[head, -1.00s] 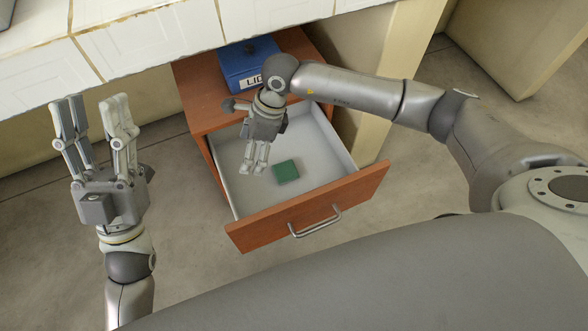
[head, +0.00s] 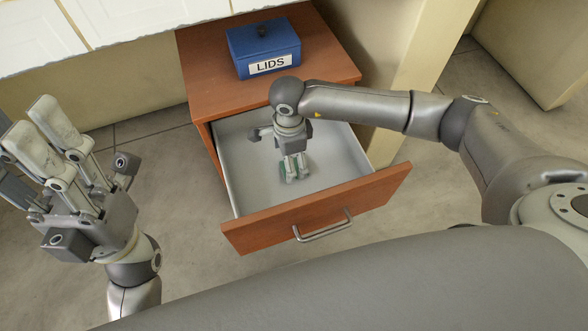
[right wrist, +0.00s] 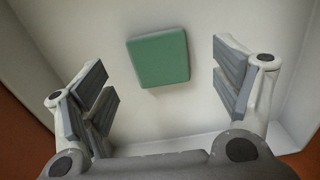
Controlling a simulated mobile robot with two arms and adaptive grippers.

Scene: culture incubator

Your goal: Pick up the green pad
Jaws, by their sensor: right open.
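The green pad (right wrist: 160,58) lies flat on the floor of the open drawer (head: 240,165). In the head view only slivers of the pad (head: 282,170) show, as my right gripper covers most of it. My right gripper (head: 297,178) points down into the drawer, over the pad. In the right wrist view its fingers (right wrist: 170,90) are spread wide, with the pad between and a little beyond them, touching neither. My left gripper (head: 35,125) is at the far left, outside the drawer, with its fingers apart and nothing between them.
A blue box labelled LIDS (head: 263,48) stands on the wooden cabinet (head: 330,62) above the drawer. The drawer's wooden front (head: 270,228) has a metal handle (head: 323,228). White drawer walls surround the right gripper. Open floor lies left of the cabinet.

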